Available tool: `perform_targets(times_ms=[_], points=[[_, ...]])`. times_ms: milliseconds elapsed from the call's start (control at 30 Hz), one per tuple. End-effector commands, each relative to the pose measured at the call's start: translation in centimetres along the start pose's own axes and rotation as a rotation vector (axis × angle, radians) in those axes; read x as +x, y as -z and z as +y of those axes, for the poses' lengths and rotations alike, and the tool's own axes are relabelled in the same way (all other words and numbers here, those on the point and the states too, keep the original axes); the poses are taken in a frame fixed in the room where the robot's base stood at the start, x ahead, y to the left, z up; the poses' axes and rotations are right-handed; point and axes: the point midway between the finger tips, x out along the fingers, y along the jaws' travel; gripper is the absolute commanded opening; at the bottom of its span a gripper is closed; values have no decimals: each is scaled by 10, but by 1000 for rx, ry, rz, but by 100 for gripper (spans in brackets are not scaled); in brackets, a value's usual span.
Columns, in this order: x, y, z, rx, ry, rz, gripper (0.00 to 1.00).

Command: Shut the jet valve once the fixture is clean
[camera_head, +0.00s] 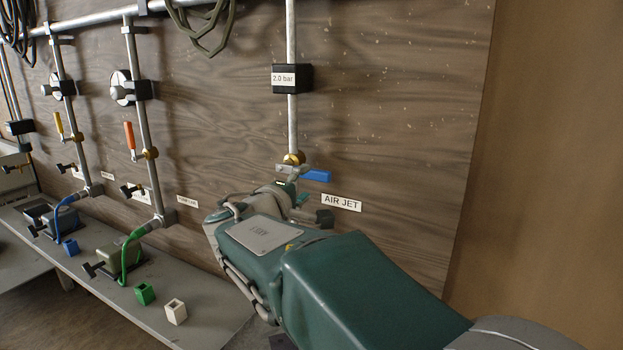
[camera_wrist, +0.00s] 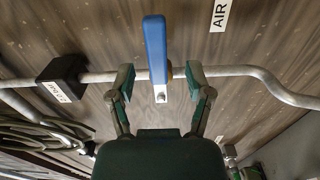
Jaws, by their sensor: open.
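The jet valve has a blue lever (camera_head: 317,175) and a brass body (camera_head: 293,158) on a vertical pipe above the AIR JET label (camera_head: 341,203). The lever points right, crosswise to the pipe. In the wrist view the blue lever (camera_wrist: 155,50) lies between my open fingers, with a gap on each side. My gripper (camera_wrist: 161,80) is empty; in the head view it (camera_head: 303,194) is just below the lever, partly hidden by my arm. I cannot identify the fixture; my arm covers the area below the valve.
A black 2.0 bar box (camera_head: 306,78) sits on the pipe above. Left are pipes with orange (camera_head: 129,136) and yellow (camera_head: 58,122) levers, and a grey bench (camera_head: 205,300) with small green (camera_head: 145,294) and white (camera_head: 176,311) blocks. The board right of the label is bare.

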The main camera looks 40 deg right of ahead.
Motion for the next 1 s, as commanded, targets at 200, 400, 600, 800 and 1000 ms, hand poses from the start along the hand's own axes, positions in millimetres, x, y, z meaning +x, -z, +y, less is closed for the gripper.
perform_targets(times_ms=[200, 400, 600, 800, 1000], points=[[-45, 1, -1, 0, 2, 5, 66], [-68, 1, -2, -1, 2, 2, 66], [-73, 0, -2, -1, 3, -1, 66], [-72, 0, -2, -1, 2, -1, 66], [-72, 0, -2, -1, 3, -1, 66]])
